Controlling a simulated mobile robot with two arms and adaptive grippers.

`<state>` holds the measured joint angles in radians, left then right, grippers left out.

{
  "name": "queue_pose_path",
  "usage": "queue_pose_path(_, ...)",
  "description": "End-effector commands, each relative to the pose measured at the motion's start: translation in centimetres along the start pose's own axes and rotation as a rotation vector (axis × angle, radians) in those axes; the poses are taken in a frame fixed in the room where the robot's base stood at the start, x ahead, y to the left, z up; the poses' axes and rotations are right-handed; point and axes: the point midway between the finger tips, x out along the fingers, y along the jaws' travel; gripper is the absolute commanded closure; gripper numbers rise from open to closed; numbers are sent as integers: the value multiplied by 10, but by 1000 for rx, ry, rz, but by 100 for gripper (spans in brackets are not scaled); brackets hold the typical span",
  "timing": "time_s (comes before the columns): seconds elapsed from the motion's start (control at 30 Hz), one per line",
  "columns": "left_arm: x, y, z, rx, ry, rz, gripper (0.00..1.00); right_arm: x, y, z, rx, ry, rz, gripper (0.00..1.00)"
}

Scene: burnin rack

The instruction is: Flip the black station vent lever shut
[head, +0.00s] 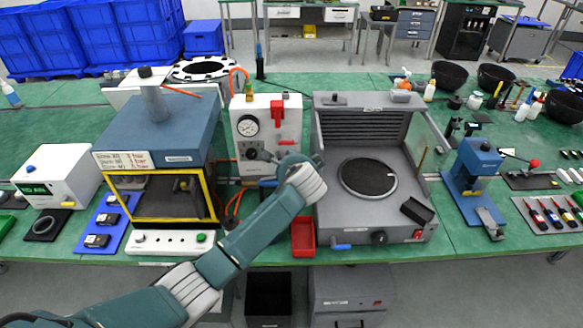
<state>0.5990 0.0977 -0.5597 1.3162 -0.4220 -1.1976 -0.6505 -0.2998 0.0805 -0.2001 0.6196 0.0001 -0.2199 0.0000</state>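A white pressure panel (291,132) with a round gauge (248,125) and a red lever (277,112) stands between the blue oven and the grey chamber. My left arm reaches up from the lower left. Its dark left gripper (262,156) is at the lower front of the panel and points left. I cannot tell whether its fingers are open or shut, or whether they touch anything. I cannot clearly make out a black vent lever; dark parts at the panel's lower front blend with the gripper. My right gripper is not in view.
A blue oven (170,128) with a yellow-framed window stands left of the panel. A grey chamber (335,205) with a round dark plate and raised clear side is close on the right. A red bin (303,238) sits below my wrist. Tools and bowls crowd the right bench.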

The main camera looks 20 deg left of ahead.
Motion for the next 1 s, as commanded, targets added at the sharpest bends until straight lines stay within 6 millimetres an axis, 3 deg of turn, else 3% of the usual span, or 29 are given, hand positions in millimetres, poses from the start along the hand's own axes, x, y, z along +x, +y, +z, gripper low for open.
queue_pose_path(0.1, -23, 0, 0, 0, 2, -2, 63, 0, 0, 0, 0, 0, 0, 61)
queue_pose_path(0.33, -50, 0, 0, 2, 0, -1, 63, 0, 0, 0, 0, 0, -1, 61)
queue_pose_path(1.0, -54, 0, -1, 2, 0, 0, 63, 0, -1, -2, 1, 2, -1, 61)
